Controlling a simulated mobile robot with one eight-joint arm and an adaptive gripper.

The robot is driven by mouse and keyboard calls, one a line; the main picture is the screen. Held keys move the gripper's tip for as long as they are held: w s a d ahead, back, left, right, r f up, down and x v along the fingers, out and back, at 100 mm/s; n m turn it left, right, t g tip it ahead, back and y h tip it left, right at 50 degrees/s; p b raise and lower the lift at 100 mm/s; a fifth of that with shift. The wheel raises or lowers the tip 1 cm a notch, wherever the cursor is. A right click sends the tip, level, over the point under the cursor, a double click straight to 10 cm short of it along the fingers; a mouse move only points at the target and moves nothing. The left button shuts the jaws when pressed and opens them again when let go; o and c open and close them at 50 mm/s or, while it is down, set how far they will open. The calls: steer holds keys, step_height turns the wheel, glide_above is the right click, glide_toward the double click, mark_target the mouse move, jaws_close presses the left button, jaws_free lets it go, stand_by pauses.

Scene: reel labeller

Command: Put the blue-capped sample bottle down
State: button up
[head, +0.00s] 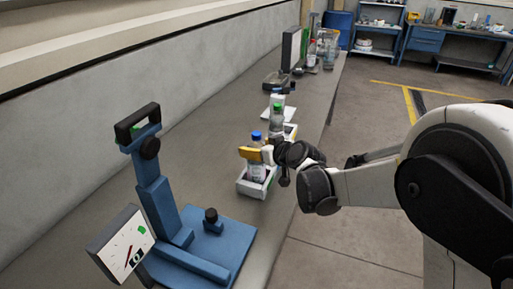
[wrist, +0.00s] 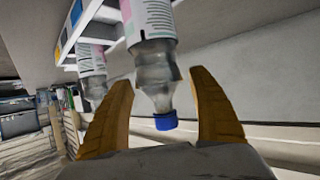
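The blue-capped sample bottle (head: 256,170) stands upright in a small white tray (head: 252,193) on the grey bench. In the wrist view this clear bottle (wrist: 155,65) with a printed label appears inverted, its blue cap pointing down. My gripper (head: 257,151) is at the bottle's upper part, with a yellow finger across it in the head view. In the wrist view my gripper (wrist: 160,80) has its two fingers spread on either side of the bottle, with gaps visible on both sides. The bottle's base is partly hidden by the tray wall.
A green-capped bottle (head: 277,120) stands just behind, near another white tray (head: 290,130). A blue stand (head: 165,200) with a dial panel (head: 122,245) is at the front left. Further back are a dark device (head: 276,80) and several bottles. The wall runs along the left.

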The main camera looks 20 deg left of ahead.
steer(key=shift+r, duration=0.1)
steer(key=shift+s+d+r, duration=0.1)
steer(key=shift+d+r, duration=0.05)
steer(key=shift+r, duration=0.1)
steer(key=p+v, duration=0.3)
steer(key=v, duration=0.8)
steer(key=shift+s+d+p, duration=0.2)
steer(key=shift+s+p, duration=0.05)
steer(key=shift+p, duration=0.05)
steer(key=shift+d, duration=0.1)
steer(key=s+d+r+m+h, duration=0.2)
steer(key=s+d, duration=0.2)
steer(key=d, duration=0.4)
steer(key=s+d+r+m+h, duration=0.2)
steer(key=s+d, duration=0.3)
steer(key=d, duration=0.3)
steer(key=s+d+f+m+g+h, duration=0.1)
steer(key=s+d+m+h, duration=0.4)
steer(key=s+d, duration=0.9)
steer(key=d+f, duration=0.1)
steer(key=d, duration=0.1)
steer(key=shift+s+d+f+m+h, duration=0.2)
steer(key=shift+d+m+h, duration=0.1)
steer(key=shift+m, duration=0.1)
